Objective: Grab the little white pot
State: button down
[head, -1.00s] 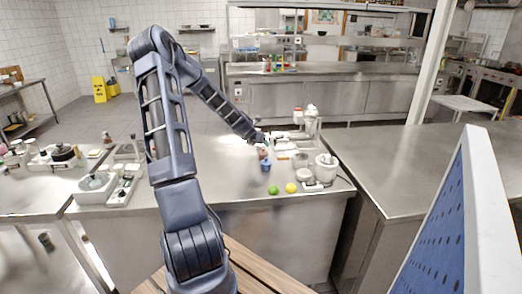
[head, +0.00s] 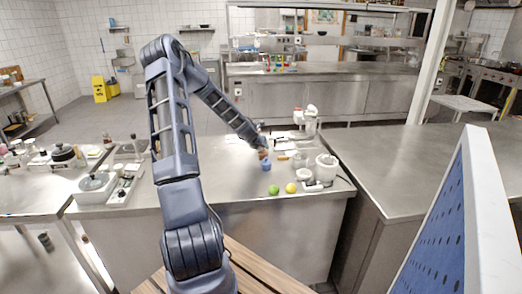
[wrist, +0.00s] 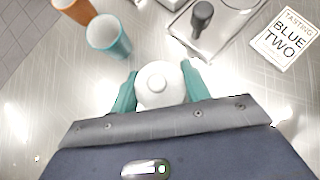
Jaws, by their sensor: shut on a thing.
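The little white pot (wrist: 160,88) shows in the wrist view as a round white body with a small knob on top. My gripper (wrist: 158,73) has its two teal fingers on either side of the pot, shut on it. In the head view, my gripper (head: 264,143) is over the far part of the middle steel counter (head: 230,180). The pot cannot be made out clearly there. Whether its base touches the counter is hard to tell.
A blue cup (wrist: 108,36) and an orange cup (wrist: 76,8) stand close to the left. A tray (wrist: 220,35) with a dark-handled tool and a printed card (wrist: 286,38) lie beyond. A lime (head: 273,189), lemon (head: 291,188) and white mortar (head: 326,168) stand nearer the counter's front.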

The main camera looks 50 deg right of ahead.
dwell(0.5)
notch_tip(320, 180, up, 20)
dwell(0.6)
